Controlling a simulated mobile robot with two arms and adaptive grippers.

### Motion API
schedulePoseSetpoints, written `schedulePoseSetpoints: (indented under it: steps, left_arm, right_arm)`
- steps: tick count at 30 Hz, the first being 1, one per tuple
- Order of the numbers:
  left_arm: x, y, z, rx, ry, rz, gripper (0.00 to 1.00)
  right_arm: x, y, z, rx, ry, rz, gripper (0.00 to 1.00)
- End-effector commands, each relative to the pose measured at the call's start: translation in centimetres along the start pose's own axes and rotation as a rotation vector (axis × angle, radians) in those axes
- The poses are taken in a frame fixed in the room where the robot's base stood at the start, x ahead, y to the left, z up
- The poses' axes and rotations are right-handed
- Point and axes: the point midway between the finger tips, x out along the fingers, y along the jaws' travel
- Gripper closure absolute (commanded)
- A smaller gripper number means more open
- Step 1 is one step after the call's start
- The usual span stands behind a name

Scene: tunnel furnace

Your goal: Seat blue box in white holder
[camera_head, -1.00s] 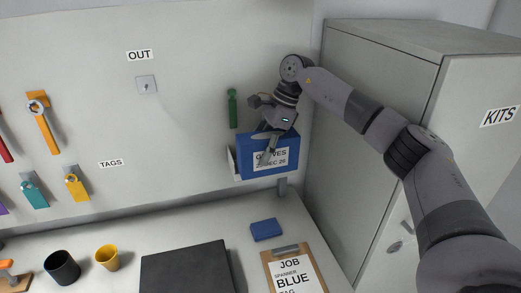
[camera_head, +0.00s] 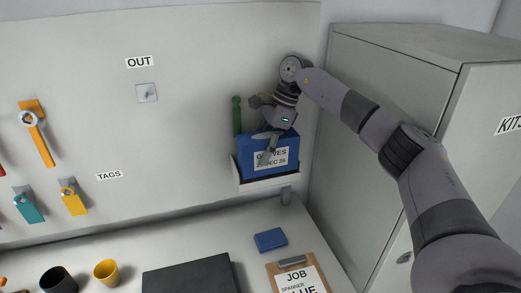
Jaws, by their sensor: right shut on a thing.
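The blue box (camera_head: 249,146) with a white label reading GLOVES and a date is at the right part of the wall panel. The white holder (camera_head: 268,182) is fixed to the panel, and its front lip and left side show around the bottom of the box. The box appears upright and within the holder; whether it touches the holder's floor is hidden. My right gripper (camera_head: 268,148) reaches down from above and is shut on the box, with a finger over its front. My left gripper is not in view.
A green tool (camera_head: 237,115) hangs just left of the box. A grey cabinet (camera_head: 385,75) stands close on the right. Below on the bench are a small blue block (camera_head: 270,240), a clipboard (camera_head: 303,277), a dark flat case (camera_head: 190,275) and cups (camera_head: 106,272).

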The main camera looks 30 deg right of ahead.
Motion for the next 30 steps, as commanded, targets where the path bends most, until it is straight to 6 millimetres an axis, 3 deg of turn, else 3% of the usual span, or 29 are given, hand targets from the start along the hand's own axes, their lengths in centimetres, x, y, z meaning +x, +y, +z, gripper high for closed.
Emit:
schedulePoseSetpoints:
  steps: [7, 30]
  left_arm:
    - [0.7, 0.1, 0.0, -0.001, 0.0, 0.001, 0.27]
    - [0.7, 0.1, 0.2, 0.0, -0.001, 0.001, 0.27]
  right_arm:
    - [0.5, -0.2, -0.9, 0.001, -0.001, -0.002, 0.93]
    - [0.8, -0.1, -1.0, -0.001, -0.002, -0.002, 0.93]
